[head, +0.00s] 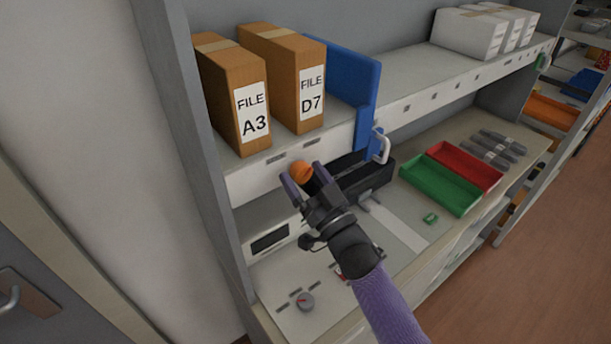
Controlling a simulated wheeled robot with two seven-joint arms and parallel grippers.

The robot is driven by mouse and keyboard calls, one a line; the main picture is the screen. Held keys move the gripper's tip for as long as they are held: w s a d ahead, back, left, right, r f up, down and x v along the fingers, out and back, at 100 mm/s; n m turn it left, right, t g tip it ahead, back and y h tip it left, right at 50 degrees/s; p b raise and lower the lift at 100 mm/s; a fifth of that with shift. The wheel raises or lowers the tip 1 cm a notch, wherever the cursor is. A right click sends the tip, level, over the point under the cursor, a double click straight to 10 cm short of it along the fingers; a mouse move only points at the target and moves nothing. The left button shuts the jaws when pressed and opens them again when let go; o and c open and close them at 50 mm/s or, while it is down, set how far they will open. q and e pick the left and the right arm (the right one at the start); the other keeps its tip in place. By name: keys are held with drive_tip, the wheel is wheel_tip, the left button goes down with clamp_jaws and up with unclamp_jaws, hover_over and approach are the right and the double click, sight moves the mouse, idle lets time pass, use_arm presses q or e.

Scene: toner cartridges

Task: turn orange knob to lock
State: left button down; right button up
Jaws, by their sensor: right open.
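The orange knob (300,170) is in the head view, just below the shelf edge with the file boxes. My right gripper (302,181) is at the knob, its two purple fingers open with the knob between or just beyond their tips. I cannot tell whether the fingers touch it. The knob's base and any lock marking are hidden behind the gripper and shelf edge. My left gripper is not in view.
Two brown file boxes (233,95) and a blue upright panel (350,85) stand on the shelf above. A black box (370,180), a green tray (437,185) and a red tray (465,165) lie right of my gripper.

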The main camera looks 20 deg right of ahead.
clamp_jaws()
drive_tip(key=shift+n, duration=0.4)
drive_tip(key=n+g+y, duration=0.1)
drive_tip(key=n, duration=0.2)
drive_tip(key=n+y, duration=0.2)
drive_tip(key=n, duration=0.1)
drive_tip(key=shift+d+n+g+b, duration=0.1)
drive_tip(key=shift+n+g+b, duration=0.2)
drive_tip(key=shift+g+b, duration=0.1)
drive_tip(key=n+g+y, duration=0.1)
drive_tip(key=n, duration=0.2)
drive_tip(key=n+g+y, duration=0.1)
drive_tip(key=n, duration=0.2)
drive_tip(key=shift+r, duration=0.1)
drive_tip(key=n+g, duration=0.1)
drive_tip(key=n, duration=0.1)
drive_tip(key=n+g+p, duration=0.1)
drive_tip(key=n, duration=0.2)
drive_tip(key=shift+d+r+y, duration=0.1)
drive_tip(key=shift+y, duration=0.3)
drive_tip(key=shift+n+g+p, duration=0.8)
drive_tip(key=shift+n+g, duration=0.2)
drive_tip(key=shift+n, duration=1.2)
drive_tip(key=shift+h, duration=0.3)
